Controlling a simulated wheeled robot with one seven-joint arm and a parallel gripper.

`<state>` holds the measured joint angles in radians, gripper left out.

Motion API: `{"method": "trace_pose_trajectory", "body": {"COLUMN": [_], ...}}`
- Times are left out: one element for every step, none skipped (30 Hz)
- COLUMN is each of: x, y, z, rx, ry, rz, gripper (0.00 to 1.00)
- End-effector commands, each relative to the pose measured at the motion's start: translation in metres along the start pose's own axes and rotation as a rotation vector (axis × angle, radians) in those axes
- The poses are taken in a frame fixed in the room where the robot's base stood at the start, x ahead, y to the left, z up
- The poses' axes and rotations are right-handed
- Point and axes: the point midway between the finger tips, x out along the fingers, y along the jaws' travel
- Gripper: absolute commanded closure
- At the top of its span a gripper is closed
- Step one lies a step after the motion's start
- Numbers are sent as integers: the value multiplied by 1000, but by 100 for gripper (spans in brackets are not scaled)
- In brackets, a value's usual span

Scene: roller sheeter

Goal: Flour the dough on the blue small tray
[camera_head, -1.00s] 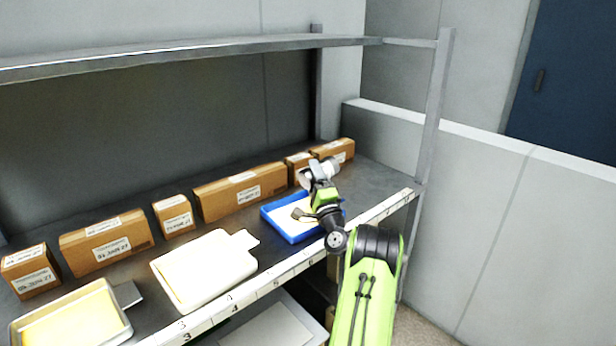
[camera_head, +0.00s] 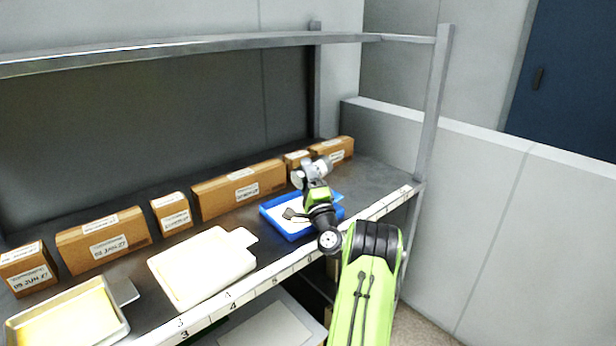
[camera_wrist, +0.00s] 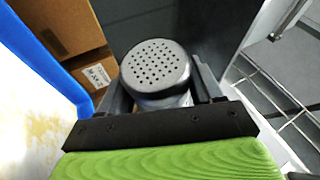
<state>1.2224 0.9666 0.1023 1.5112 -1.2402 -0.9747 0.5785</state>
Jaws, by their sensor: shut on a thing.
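My gripper (camera_wrist: 160,105) is shut on a grey metal shaker (camera_wrist: 157,72) with a perforated lid. The lid's holes face the wrist camera, and the shaker also shows in the head view (camera_head: 318,171), tipped over on its side. It is above the blue small tray (camera_head: 284,231), toward its back edge. The tray's blue rim (camera_wrist: 38,55) runs along the left of the wrist view. A pale dough surface (camera_wrist: 32,125) with yellowish patches lies inside it. My arm hides part of the tray and dough in the head view.
Cardboard boxes (camera_head: 240,190) line the shelf behind the tray. A shelf post (camera_head: 433,110) stands at right, and an upper shelf (camera_head: 200,52) runs overhead.

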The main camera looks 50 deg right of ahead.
Motion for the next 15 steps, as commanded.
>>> {"method": "trace_pose_trajectory", "body": {"x": [2, 4, 7, 9, 11, 13, 14, 14, 15, 15, 14, 14, 14, 14, 14], "y": [-1, -1, -1, -1, 0, 1, 2, 3, 4, 4, 4, 5, 5, 5, 5], "z": [-7, -12, -19, -24, -29, -34, -36, -38, -40, -40, -40, -40, -40, -40, -40], "rx": [-2, -2, -3, -3, -2, -2, -2, -1, 1, 1, 1, 1, 1, 1, 0], "ry": [2, 3, 4, 3, 2, 2, 1, 1, 1, 1, 1, 1, 1, 1, 1], "rz": [-1, -2, -2, -2, -3, -3, -2, -2, -2, -2, -2, -1, -1, -1, -1], "gripper": [72, 72, 72, 72, 72, 72, 72, 72, 72, 72, 72, 72, 72, 72, 72]}}
